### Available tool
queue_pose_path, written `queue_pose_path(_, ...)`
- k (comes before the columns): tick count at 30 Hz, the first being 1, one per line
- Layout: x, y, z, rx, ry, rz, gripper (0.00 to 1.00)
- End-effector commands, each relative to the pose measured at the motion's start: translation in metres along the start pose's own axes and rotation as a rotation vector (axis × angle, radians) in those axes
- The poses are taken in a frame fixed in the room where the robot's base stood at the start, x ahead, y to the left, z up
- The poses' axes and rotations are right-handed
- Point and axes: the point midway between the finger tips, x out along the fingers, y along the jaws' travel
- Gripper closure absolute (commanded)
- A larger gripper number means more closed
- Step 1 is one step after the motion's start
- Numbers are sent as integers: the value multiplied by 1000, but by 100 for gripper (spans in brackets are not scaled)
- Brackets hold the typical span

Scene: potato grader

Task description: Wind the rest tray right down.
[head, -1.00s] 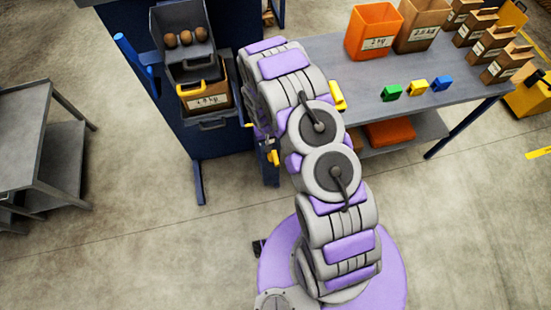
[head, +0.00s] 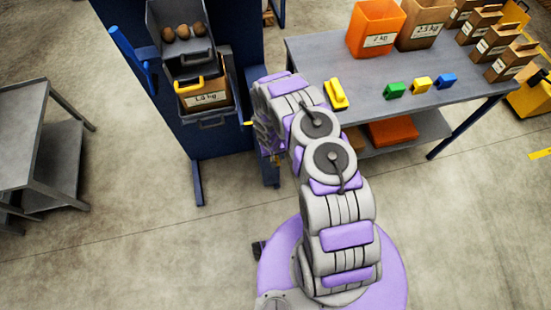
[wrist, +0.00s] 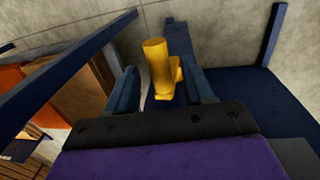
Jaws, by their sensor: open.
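In the wrist view a yellow crank grip (wrist: 158,66) stands between the two dark blue fingers of my gripper (wrist: 161,90). The fingers are open, one on each side, with visible gaps to the grip. In the head view my arm hides the gripper; small yellow parts (head: 248,123) show just left of the arm beside the blue machine frame. The grey rest tray (head: 212,124) shows low on the machine, under a cardboard box labelled 1.0 kg (head: 208,99). Most of the tray is hidden by the box.
A grey chute (head: 187,52) with several potatoes sits above the box, with a blue lever (head: 128,48) at its left. The bench (head: 395,73) at right holds a yellow piece (head: 336,93), coloured clips and boxes. A grey side table (head: 40,130) stands left. Floor between is clear.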

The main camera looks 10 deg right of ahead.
Motion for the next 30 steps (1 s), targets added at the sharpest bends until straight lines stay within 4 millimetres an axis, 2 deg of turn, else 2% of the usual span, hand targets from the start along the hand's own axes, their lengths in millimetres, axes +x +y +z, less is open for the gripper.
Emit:
queue_pose_path(6,14,0,2,0,-3,0,48)
queue_pose_path(15,15,0,1,0,-2,1,49)
queue_pose_path(30,14,0,1,-1,-2,0,97)
